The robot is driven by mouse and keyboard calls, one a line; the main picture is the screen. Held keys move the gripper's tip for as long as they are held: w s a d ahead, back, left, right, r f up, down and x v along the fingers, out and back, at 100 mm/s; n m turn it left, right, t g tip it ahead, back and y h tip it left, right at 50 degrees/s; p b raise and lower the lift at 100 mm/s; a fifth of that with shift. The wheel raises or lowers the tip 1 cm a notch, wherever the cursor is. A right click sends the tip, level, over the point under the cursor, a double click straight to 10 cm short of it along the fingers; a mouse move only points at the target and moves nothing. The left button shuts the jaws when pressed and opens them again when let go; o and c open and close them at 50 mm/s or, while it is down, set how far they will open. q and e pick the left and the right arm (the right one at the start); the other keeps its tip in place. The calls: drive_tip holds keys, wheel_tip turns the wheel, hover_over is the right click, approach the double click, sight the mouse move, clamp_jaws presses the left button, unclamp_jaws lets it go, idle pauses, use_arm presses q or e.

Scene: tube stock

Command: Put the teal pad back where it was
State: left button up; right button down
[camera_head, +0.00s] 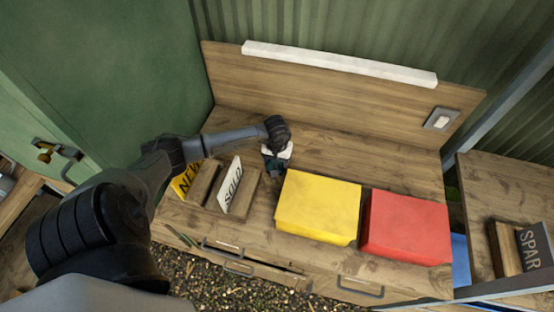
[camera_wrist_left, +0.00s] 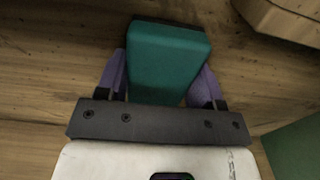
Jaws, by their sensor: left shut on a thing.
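The teal pad (camera_wrist_left: 168,57) is a small block with a dark edge along its far end. In the left wrist view it sits between the two purple-tipped fingers of my left gripper (camera_wrist_left: 162,82), which is shut on it. In the head view my left gripper (camera_head: 275,166) is low over the wooden bench, between the sign holder and the yellow box; the teal pad is mostly hidden under it there. I cannot tell whether the pad touches the bench top. My right gripper is not in view.
A yellow box (camera_head: 318,205) and a red box (camera_head: 406,228) stand right of my left gripper. A wooden holder (camera_head: 246,203) with a NEW sign (camera_head: 187,179) and a SOLD sign (camera_head: 231,184) stands to the left. Bare bench top (camera_head: 370,160) lies behind the boxes.

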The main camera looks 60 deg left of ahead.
use_arm(q)
drive_tip(key=shift+f, duration=0.1)
drive_tip(key=o, duration=0.9)
drive_tip(key=shift+c, duration=0.2)
drive_tip(key=shift+r, duration=0.3)
wheel_tip(320, 180, up, 12)
drive_tip(key=shift+f, duration=0.1)
